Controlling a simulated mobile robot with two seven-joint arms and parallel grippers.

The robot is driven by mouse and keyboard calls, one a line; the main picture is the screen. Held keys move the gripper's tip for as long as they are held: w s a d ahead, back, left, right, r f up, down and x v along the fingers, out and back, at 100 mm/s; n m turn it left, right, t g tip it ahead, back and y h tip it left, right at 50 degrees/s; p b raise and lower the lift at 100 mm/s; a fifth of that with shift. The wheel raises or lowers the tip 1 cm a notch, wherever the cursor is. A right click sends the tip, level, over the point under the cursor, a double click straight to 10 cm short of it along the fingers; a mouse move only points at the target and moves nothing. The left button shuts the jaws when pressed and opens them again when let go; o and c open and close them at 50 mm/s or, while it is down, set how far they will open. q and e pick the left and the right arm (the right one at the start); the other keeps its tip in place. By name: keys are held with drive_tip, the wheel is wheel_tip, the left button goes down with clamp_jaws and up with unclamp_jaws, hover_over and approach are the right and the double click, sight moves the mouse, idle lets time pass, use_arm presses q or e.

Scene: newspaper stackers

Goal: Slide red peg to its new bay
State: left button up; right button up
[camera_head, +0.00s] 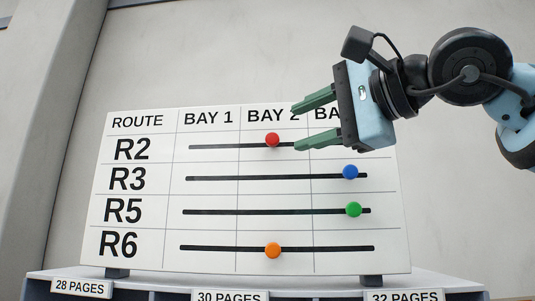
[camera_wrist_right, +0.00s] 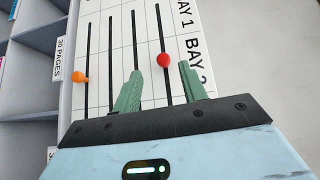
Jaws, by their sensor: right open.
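The red peg (camera_head: 272,140) sits on the R2 slot of the white route board (camera_head: 140,240), under the BAY 2 heading. My right gripper (camera_head: 295,125) is open, with green fingers reaching in from the right beside the red peg in the head view. In the right wrist view the red peg (camera_wrist_right: 163,60) appears between the open fingertips of the right gripper (camera_wrist_right: 160,68). I cannot tell whether a finger touches it. My left gripper is not in view.
The blue peg (camera_head: 350,172) on R3 and green peg (camera_head: 354,209) on R5 sit under BAY 3. The orange peg (camera_head: 273,250) on R6 is under BAY 2. A shelf with page labels (camera_head: 82,288) runs below the board. A plain wall stands behind.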

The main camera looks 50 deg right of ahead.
sight(276, 138)
drive_tip(key=shift+m+h, duration=0.7)
drive_tip(key=shift+h, duration=0.2)
drive_tip(key=shift+w+d, duration=0.15)
drive_tip(key=shift+w, duration=0.9)
drive_tip(key=shift+w+d, duration=0.2)
drive_tip(key=shift+w, duration=0.9)
drive_tip(key=shift+w+d, duration=0.15)
drive_tip(key=shift+w, duration=0.9)
clamp_jaws()
